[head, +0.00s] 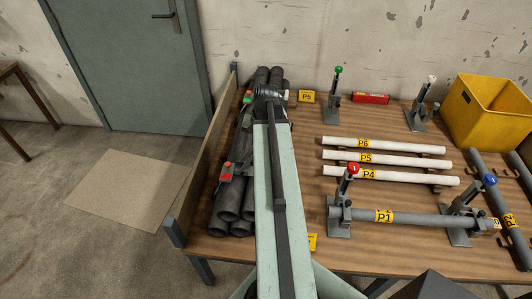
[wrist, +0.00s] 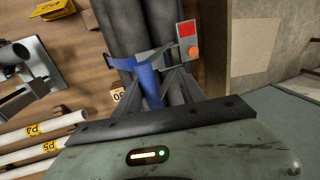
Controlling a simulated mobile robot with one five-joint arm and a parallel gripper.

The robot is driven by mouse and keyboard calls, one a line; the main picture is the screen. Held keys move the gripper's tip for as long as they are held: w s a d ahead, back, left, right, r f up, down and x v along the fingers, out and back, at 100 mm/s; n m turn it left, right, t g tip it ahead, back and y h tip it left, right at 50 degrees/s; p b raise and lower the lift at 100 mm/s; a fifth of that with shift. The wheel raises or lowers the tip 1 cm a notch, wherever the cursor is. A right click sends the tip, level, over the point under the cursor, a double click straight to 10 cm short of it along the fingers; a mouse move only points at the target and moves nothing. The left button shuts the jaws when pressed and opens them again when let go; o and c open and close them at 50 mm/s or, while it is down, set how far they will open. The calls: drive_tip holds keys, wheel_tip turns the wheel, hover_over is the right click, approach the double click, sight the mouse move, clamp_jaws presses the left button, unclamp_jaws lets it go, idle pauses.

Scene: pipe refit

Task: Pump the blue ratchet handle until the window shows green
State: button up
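The blue ratchet handle (wrist: 149,84) shows in the wrist view, rising from the strap fitting over the dark pipes. A small red window (wrist: 187,29) sits on a grey plate beside it, with an orange button (wrist: 194,51) below. My gripper (wrist: 160,72) is at the handle, with the blue part between its dark fingers. I cannot tell whether the fingers touch or grip it. In the head view my gripper (head: 270,94) is over the far end of the dark pipe bundle (head: 230,205); my arm hides the handle there.
White pipes (head: 385,160) lie right of my arm. A clamp with a red knob (head: 353,170) and one with a blue knob (head: 489,180) hold a grey pipe (head: 415,218). A yellow bin (head: 490,112) stands at the back right. A wooden side board (head: 215,150) edges the bundle.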

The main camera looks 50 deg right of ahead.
drive_tip(key=shift+w+a, duration=0.1)
drive_tip(key=shift+w, duration=0.1)
drive_tip(key=shift+w+a+r, duration=0.2)
drive_tip(key=shift+w+a, duration=0.2)
drive_tip(key=shift+w, duration=0.25)
drive_tip(key=shift+w+a+r, duration=0.2)
drive_tip(key=shift+w+a, duration=0.2)
drive_tip(key=shift+w, duration=0.2)
drive_tip(key=w+a, duration=0.1)
drive_tip(key=w, duration=0.1)
drive_tip(key=shift+w+a, duration=0.35)
drive_tip(key=shift+w, duration=0.05)
